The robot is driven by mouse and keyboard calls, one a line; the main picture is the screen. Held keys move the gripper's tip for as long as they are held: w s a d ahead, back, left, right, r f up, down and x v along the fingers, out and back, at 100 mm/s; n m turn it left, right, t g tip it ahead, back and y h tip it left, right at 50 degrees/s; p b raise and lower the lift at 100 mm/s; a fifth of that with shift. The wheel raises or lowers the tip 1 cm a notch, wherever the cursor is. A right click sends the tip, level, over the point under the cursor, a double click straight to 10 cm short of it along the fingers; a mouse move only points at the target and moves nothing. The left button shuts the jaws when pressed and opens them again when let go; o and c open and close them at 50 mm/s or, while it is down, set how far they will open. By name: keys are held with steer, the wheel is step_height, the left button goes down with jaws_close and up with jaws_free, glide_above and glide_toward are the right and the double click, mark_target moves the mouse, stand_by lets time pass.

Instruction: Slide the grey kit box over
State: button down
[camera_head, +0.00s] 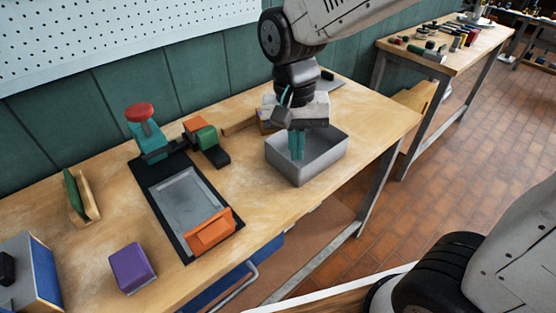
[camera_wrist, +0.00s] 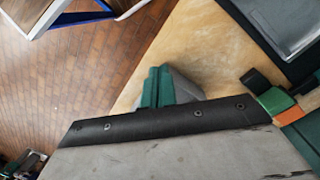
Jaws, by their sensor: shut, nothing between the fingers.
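The grey kit box (camera_head: 310,168) is an open-topped box near the right end of the wooden workbench (camera_head: 258,205). It looks empty where I can see into it. My gripper (camera_head: 297,155) points down with its green fingers together and nothing between them. In the head view the fingertips overlap the box's opening and seem to be inside it; whether they touch a wall I cannot tell. In the wrist view the green fingers (camera_wrist: 158,87) are side by side, and a small part of the box (camera_wrist: 186,88) shows behind them, mostly hidden.
Left of the box are a black mat with a grey tray (camera_head: 185,196), an orange block (camera_head: 210,232), a green block (camera_head: 207,138) and a red-topped teal clamp (camera_head: 146,130). A purple block (camera_head: 132,268) lies nearer. The bench's right edge is close to the box.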

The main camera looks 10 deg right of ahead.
steer(key=w+a+f+m+t, duration=0.1)
steer(key=w+a+f+m, duration=0.2)
steer(key=w+a+m, duration=0.35)
steer(key=f, duration=0.2)
steer(key=d+f+m, duration=0.1)
steer(key=f, duration=0.2)
steer(key=f+m, duration=0.1)
steer(key=f, duration=0.2)
steer(key=shift+d+f+y, duration=0.1)
steer(key=shift+d+y, duration=0.05)
steer(key=shift+y, duration=0.15)
steer(key=d, duration=0.1)
steer(key=w, duration=0.1)
steer(key=d, duration=0.1)
steer(key=shift+w+d+f, duration=0.25)
steer(key=shift+d+f, duration=0.1)
steer(key=shift+w+d, duration=0.25)
steer(key=shift+d, duration=0.15)
